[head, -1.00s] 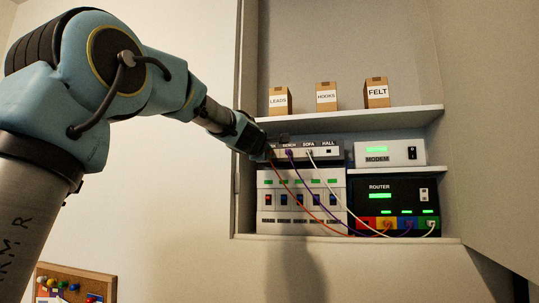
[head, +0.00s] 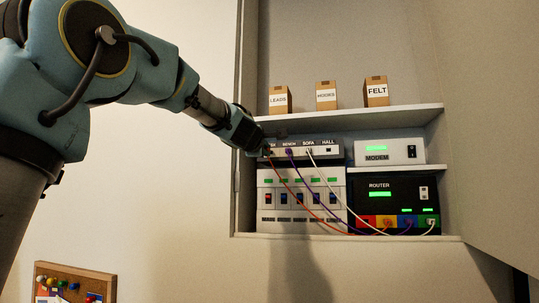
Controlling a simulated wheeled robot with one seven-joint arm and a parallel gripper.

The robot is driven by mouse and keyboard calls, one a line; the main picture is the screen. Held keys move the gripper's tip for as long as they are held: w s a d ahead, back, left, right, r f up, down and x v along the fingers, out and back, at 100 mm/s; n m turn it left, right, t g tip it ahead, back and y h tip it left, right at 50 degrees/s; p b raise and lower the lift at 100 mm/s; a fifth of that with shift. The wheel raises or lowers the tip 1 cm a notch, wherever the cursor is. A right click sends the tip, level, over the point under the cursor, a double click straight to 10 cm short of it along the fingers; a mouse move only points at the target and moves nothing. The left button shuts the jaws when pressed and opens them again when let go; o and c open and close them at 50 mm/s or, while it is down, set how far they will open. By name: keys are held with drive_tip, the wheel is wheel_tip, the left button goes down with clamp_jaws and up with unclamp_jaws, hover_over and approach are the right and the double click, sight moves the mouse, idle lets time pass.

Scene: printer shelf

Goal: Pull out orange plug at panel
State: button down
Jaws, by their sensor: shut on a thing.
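The white panel (head: 328,151) with ports marked BENCH, SOFA and HALL sits on the upper left of the cabinet's equipment; its leftmost label is partly hidden. My gripper (head: 263,150) is at the panel's left end, shut on the orange plug, which its fingers mostly hide. The orange cable (head: 288,184) hangs from the fingers down to the orange port of the router (head: 380,190). The small gap between plug and port is too small to make out. The purple plug (head: 289,152) is in BENCH and the white plug (head: 309,150) is in SOFA.
A breaker box (head: 300,182) stands under the panel. The modem (head: 390,152) is at right. A shelf (head: 350,119) with three small boxes runs close above my gripper. The purple cable (head: 320,192) and white cable (head: 338,200) hang beside the orange one.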

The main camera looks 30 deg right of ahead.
drive_tip(key=shift+b+v, duration=0.4)
drive_tip(key=shift+v, duration=1.2)
